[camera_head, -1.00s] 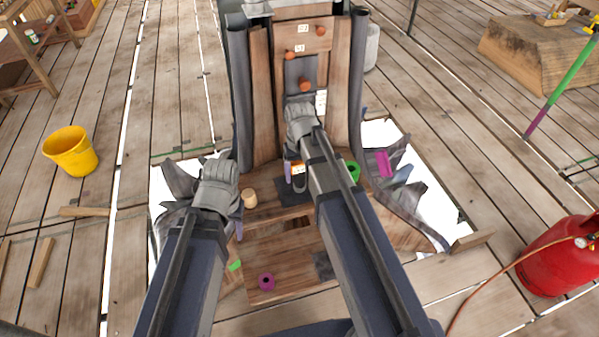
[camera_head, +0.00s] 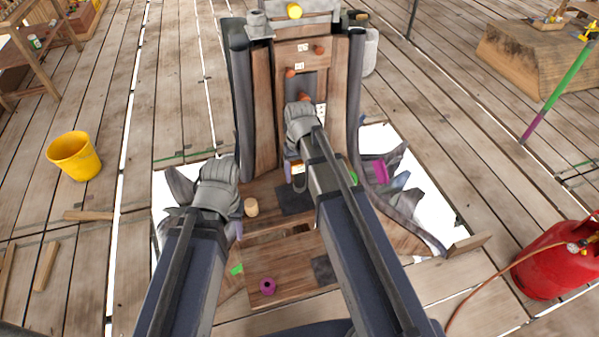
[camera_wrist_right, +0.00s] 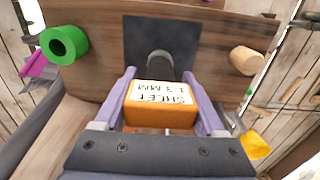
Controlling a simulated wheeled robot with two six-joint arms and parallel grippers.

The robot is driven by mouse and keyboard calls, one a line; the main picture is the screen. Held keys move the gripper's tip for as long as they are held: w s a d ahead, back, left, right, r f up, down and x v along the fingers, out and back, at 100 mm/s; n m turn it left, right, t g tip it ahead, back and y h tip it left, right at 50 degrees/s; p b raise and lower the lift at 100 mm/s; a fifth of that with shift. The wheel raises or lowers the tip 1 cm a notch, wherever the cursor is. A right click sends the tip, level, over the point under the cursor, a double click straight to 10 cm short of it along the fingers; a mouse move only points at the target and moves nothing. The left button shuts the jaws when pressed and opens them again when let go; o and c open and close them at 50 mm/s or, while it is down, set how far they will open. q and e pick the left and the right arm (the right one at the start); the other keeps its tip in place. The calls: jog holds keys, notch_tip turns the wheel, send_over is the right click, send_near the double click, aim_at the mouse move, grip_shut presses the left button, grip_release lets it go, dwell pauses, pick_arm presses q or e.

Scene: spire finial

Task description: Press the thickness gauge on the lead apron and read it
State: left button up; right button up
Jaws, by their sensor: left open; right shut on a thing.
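My right gripper (camera_wrist_right: 160,98) is shut on the orange thickness gauge (camera_wrist_right: 160,118), its purple fingers on either side. The gauge's pale label appears upside down in the right wrist view and reads "SHEET 1.3 MM". A grey rounded nose (camera_wrist_right: 159,64) beyond the gauge overlaps a dark grey sheet (camera_wrist_right: 178,33) on the wooden boards, probably the lead apron. I cannot tell for certain whether they touch. In the head view, the sheet (camera_head: 291,203) shows below the right gripper (camera_head: 297,176), partly hidden by my arm. My left gripper (camera_head: 238,230) is open at the left, mostly hidden by its wrist.
A tan peg (camera_head: 251,207) stands left of the sheet. A green ring (camera_wrist_right: 65,45) and a magenta cylinder (camera_head: 380,172) are to its right in the head view. A magenta ring (camera_head: 267,286) lies nearer me. Crumpled grey sheeting (camera_head: 405,195) flanks the boards.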

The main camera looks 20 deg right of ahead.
aim_at(300, 161)
jog(key=shift+f, duration=0.1)
dwell(0.6)
jog(key=shift+f+b, duration=2.25)
jog(key=shift+b, duration=0.1)
jog(key=o, duration=1.5)
jog(key=shift+r, duration=0.1)
notch_tip(300, 161, up, 8)
jog(key=p, duration=0.8)
jog(key=shift+s+f, duration=0.1)
jog(key=shift+f, duration=0.15)
